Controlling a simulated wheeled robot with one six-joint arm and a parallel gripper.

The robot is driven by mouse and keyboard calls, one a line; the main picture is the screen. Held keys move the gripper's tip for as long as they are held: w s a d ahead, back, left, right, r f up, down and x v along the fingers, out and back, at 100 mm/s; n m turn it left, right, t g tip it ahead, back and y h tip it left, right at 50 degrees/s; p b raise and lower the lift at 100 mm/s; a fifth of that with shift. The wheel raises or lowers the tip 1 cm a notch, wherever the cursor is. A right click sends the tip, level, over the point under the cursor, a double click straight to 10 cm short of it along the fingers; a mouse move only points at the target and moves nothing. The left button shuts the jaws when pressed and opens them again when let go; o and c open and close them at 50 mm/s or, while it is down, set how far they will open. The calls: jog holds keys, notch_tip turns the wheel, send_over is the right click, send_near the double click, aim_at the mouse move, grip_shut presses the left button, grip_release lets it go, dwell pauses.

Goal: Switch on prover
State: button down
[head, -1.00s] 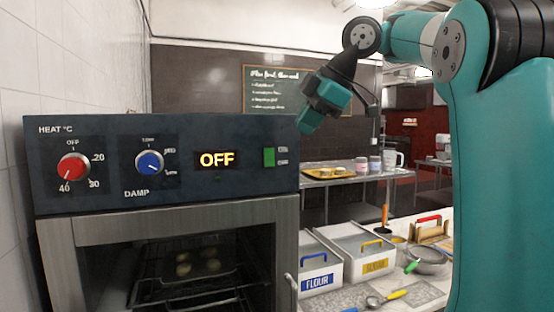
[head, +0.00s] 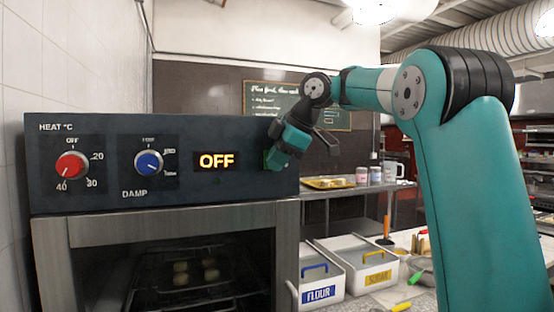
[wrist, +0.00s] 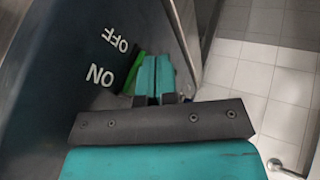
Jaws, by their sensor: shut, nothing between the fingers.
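The prover (head: 110,205) stands at the left in the head view, with a dark control panel. Its lit display (head: 216,160) reads OFF. The green switch (wrist: 132,74) shows in the wrist view beside the ON and OFF lettering on the panel. In the head view my gripper hides most of this switch. My gripper (head: 277,160) is shut and empty at the panel's right end. In the wrist view its fingertips (wrist: 154,72) are right beside the switch; I cannot tell whether they touch it.
A red heat knob (head: 72,165) and a blue damp knob (head: 149,163) sit left of the display. Flour (head: 319,294) and sugar (head: 378,278) bins stand on the counter at the right. Trays with dough pieces are inside the prover.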

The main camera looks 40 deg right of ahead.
jog(key=shift+f, duration=0.1)
jog(key=shift+w+d+r+t, duration=0.15)
jog(key=shift+r+t, duration=0.25)
jog(key=shift+r, duration=0.45)
dwell(0.5)
jog(key=s+r+p, duration=0.2)
jog(key=s+r, duration=0.5)
jog(key=s, duration=0.3)
jog(key=shift+s+d+p, duration=0.25)
jog(key=shift+d+p, duration=0.1)
